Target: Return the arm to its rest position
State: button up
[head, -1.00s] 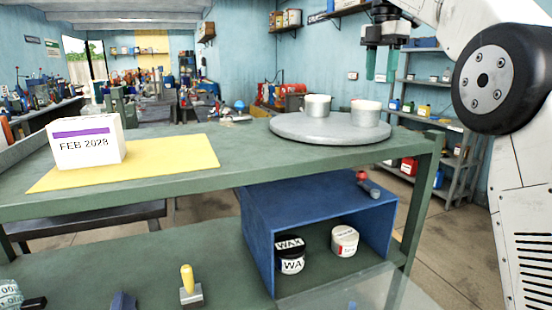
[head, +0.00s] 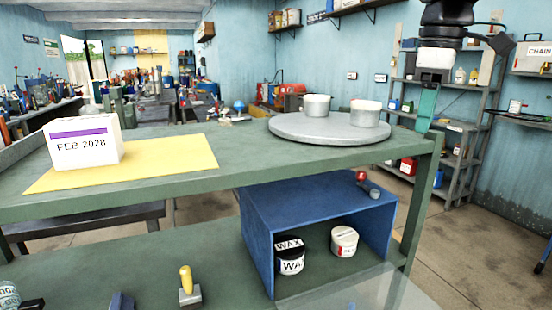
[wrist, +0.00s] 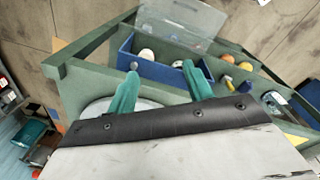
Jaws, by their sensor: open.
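My gripper (head: 426,108) is at the upper right of the head view, pointing down, near the right end of the green bench (head: 200,178). Only one teal finger shows clearly there. In the wrist view both teal fingers (wrist: 160,70) stand apart with nothing between them. The gripper is open and empty. Two pale cups, the left cup (head: 317,105) and the right cup (head: 365,113), stand on the round grey disc (head: 315,133), left of the gripper. The disc is partly hidden behind the gripper in the wrist view.
A white box (head: 85,146) reading FEB 2028 stands on a yellow mat (head: 190,160). A blue open-fronted box (head: 310,205) on the lower shelf holds a wax tin (head: 290,262) and a white tub (head: 344,241). Grey shelving (head: 470,130) stands behind at right.

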jog(key=s+f+m, duration=1)
jog(key=s+f, duration=1.2)
jog(key=shift+d+m+t, duration=0.3)
jog(key=shift+d+m, duration=0.05)
jog(key=shift+m, duration=0.05)
